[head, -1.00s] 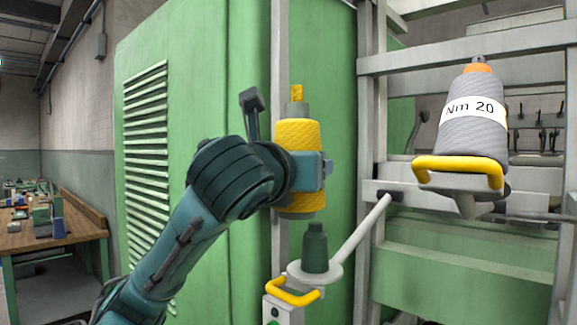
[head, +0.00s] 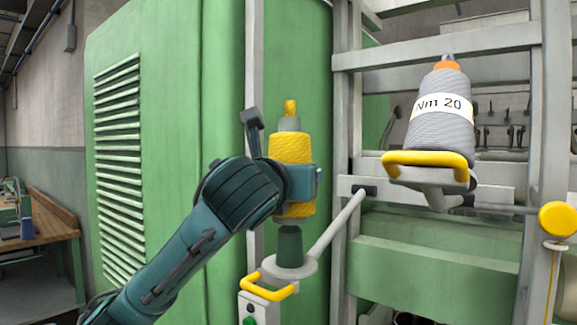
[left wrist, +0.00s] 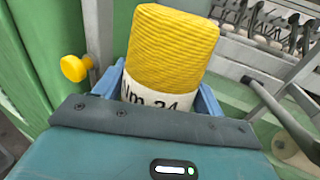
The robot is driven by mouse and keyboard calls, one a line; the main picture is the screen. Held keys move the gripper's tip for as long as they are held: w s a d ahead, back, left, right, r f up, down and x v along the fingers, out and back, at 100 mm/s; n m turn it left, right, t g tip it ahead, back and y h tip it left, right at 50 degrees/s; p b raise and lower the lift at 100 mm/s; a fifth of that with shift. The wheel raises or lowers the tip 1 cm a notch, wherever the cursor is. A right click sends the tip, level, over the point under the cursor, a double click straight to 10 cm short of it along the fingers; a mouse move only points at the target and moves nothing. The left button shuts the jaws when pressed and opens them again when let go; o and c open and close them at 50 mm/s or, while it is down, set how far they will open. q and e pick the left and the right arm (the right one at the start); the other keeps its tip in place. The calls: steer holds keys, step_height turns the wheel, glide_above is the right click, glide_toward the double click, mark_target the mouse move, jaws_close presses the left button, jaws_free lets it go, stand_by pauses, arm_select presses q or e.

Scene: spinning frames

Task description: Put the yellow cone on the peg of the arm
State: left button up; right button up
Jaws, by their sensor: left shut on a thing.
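The yellow cone (head: 291,148) is upright, with a grey tip and a small yellow top. My left gripper (head: 314,182) is shut around its middle. The left wrist view shows the cone (left wrist: 172,48) between the blue fingers, with a white label reading about "Nm 24". The dark green peg (head: 290,246) stands on a pale round plate (head: 305,268) at the end of the slanted light arm (head: 337,222). The cone's lower end is just above the peg and roughly in line with it; I cannot tell whether they touch. My right gripper is not in view.
A grey cone labelled "Nm 20" (head: 444,122) sits at the right behind a yellow handle (head: 428,158). Another yellow handle (head: 268,289) is beside the peg's plate. A green cabinet (head: 180,130) stands behind my arm. A yellow knob (head: 558,219) is at the far right.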

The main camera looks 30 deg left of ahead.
arm_select(q)
steer(key=shift+f+b, duration=0.8)
steer(key=shift+b, duration=0.05)
steer(key=shift+f+b, duration=0.6)
steer(key=shift+b, duration=0.1)
steer(key=shift+f, duration=0.15)
steer(key=shift+f+b, duration=0.45)
steer(key=shift+f, duration=0.35)
steer(key=shift+f+b, duration=0.5)
steer(key=shift+f, duration=0.6)
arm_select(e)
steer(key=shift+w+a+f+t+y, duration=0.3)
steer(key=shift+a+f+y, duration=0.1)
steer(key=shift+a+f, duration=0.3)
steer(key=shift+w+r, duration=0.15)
arm_select(q)
steer(key=o, duration=1.1)
steer(key=shift+s, duration=0.1)
steer(key=shift+o, duration=1.2)
steer(key=shift+f, duration=0.15)
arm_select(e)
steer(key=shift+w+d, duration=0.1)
